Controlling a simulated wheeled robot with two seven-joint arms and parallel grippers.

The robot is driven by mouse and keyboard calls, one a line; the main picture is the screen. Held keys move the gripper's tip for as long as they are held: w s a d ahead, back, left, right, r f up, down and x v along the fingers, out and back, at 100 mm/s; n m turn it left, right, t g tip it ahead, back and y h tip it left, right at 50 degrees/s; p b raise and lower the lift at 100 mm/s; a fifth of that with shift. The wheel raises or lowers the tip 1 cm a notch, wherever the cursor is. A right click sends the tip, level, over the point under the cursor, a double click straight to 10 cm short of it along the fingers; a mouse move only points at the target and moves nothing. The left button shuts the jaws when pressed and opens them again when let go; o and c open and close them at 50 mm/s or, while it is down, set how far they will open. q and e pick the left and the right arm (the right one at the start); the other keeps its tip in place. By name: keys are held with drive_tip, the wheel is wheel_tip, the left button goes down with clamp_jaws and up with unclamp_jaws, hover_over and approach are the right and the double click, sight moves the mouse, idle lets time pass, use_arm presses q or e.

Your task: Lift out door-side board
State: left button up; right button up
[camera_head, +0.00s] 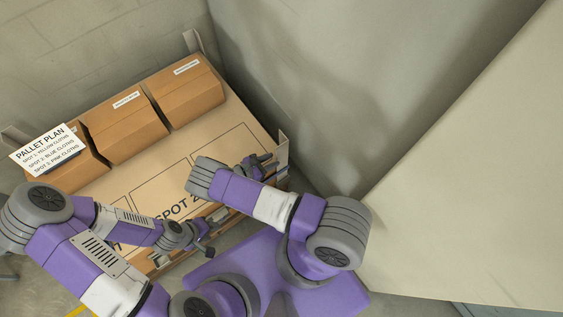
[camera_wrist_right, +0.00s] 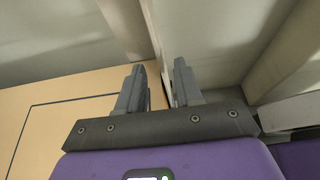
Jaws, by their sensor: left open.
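The door-side board is a thin pale upright board (camera_head: 283,152) at the right corner of the pallet deck. In the right wrist view the board (camera_wrist_right: 151,40) rises between my two right fingers. My right gripper (camera_head: 268,163) is at the board, low over the deck; in the wrist view its fingers (camera_wrist_right: 160,75) stand apart, one on each side of the board, with a gap visible beside the right finger. My left gripper (camera_head: 205,244) is open and empty at the pallet's near edge, well left of the board.
Several brown cartons (camera_head: 124,122) stand along the pallet's far-left side. A sign reading "PALLET PLAN" (camera_head: 45,148) is at the left. Marked spots on the tan deck (camera_head: 225,135) are bare. Other uprights (camera_head: 193,42) stand at the pallet's corners. A large pale panel (camera_head: 470,180) fills the right.

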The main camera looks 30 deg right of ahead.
sight(277, 159)
drive_tip(key=x, duration=0.3)
drive_tip(key=shift+s+d+f+b, duration=0.1)
drive_tip(key=shift+d+f+b, duration=0.1)
drive_tip(key=shift+f+b, duration=0.1)
clamp_jaws()
drive_tip(key=shift+r, duration=0.1)
